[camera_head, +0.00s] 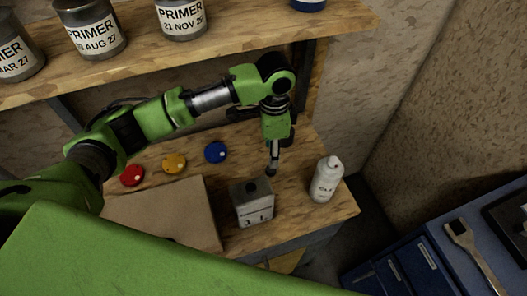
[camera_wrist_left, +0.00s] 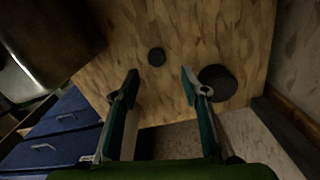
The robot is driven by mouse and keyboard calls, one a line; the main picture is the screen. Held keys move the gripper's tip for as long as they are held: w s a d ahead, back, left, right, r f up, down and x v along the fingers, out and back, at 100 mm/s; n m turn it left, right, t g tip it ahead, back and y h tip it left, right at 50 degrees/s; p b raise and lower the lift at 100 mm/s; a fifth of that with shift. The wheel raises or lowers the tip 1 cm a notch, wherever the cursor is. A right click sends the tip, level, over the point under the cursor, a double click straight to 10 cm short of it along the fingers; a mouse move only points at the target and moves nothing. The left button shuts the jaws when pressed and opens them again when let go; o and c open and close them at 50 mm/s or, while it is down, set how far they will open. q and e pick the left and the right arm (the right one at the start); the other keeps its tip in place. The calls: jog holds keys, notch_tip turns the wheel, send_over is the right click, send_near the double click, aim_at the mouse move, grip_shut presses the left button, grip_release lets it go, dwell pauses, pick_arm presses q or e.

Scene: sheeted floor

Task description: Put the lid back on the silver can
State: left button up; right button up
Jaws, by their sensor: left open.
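The silver can (camera_head: 255,207) is a boxy metal can with a pale label, upright near the bench's front edge. A dark round spot shows on its top; whether opening or cap, I cannot tell. The shiny body at the upper left of the left wrist view (camera_wrist_left: 22,72) looks like this can. There, a small dark disc (camera_wrist_left: 156,56) and a larger dark disc (camera_wrist_left: 217,83) lie on the wood; which is the lid is unclear. My left gripper (camera_head: 271,168) points down behind and right of the can. In the wrist view its fingers (camera_wrist_left: 161,82) are apart and empty.
A white bottle (camera_head: 326,180) stands right of the gripper. Red (camera_head: 132,175), yellow (camera_head: 174,163) and blue (camera_head: 216,152) discs lie behind a brown sheet (camera_head: 165,215). Primer cans (camera_head: 90,28) stand on the shelf (camera_head: 240,42) above. Blue drawers (camera_head: 405,272) are at lower right.

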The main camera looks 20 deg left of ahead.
aim_at(271, 171)
pick_arm(q)
jog(key=shift+s+d+r, duration=0.25)
jog(key=shift+s+d, duration=0.1)
jog(key=shift+s, duration=0.1)
jog(key=shift+a+f, duration=0.1)
jog(key=shift+f, duration=0.15)
jog(key=shift+w+f, duration=0.15)
jog(key=shift+f, duration=0.8)
jog(key=shift+f+p, duration=0.1)
jog(key=shift+p, duration=0.3)
jog(key=f+p, duration=0.1)
jog(key=f, duration=0.4)
jog(key=shift+a+p, duration=0.2)
jog(key=shift+p, duration=0.15)
pick_arm(e)
jog(key=s, duration=0.1)
jog(key=s+d+r, duration=0.2)
jog(key=shift+s+r, duration=0.15)
jog(key=shift+s, duration=0.15)
pick_arm(q)
jog(key=shift+c, duration=0.3)
